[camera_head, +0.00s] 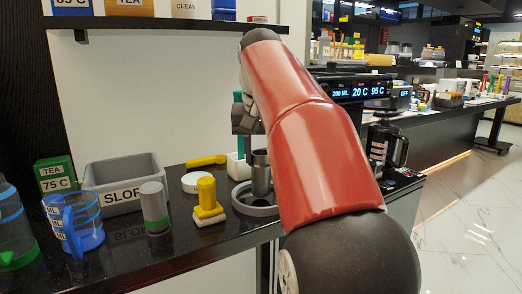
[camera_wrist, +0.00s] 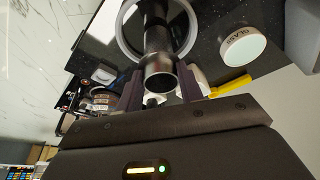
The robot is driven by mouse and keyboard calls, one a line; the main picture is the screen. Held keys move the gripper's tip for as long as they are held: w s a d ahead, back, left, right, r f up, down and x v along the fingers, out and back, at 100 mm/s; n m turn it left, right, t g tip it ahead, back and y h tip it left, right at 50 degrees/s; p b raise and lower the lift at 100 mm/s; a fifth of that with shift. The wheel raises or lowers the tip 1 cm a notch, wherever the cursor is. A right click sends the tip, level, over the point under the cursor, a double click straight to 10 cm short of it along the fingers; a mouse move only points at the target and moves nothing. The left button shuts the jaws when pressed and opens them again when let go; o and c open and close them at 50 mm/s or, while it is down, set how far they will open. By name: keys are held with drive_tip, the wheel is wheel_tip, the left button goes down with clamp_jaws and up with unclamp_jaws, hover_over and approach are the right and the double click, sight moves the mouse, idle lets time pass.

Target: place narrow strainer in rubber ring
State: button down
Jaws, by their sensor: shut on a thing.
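The narrow strainer is a dark metallic tube (camera_head: 261,174), upright in the head view. In the wrist view its open rim (camera_wrist: 160,81) faces the camera between my fingers. My gripper (camera_wrist: 160,88) is shut on it; in the head view my red arm hides the gripper. The rubber ring is a thick grey ring (camera_head: 243,206) on the black counter, and it also shows in the wrist view (camera_wrist: 190,20). The strainer's lower end appears within the ring's outline. I cannot tell whether it touches the counter or hangs just above it.
A white round lid (camera_wrist: 243,46) and a yellow-handled tool (camera_head: 206,161) lie left of the ring. A yellow tamper-like piece (camera_head: 207,200), a grey-green cylinder (camera_head: 154,208), a blue jug (camera_head: 75,225) and a grey SLOP bin (camera_head: 122,180) stand farther left. A machine with displays (camera_head: 360,92) is at right.

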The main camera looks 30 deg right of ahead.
drive_tip(key=shift+f+b, duration=0.4)
drive_tip(key=shift+f, duration=0.2)
drive_tip(key=shift+c, duration=1.3)
unclamp_jaws()
drive_tip(key=shift+r, duration=0.15)
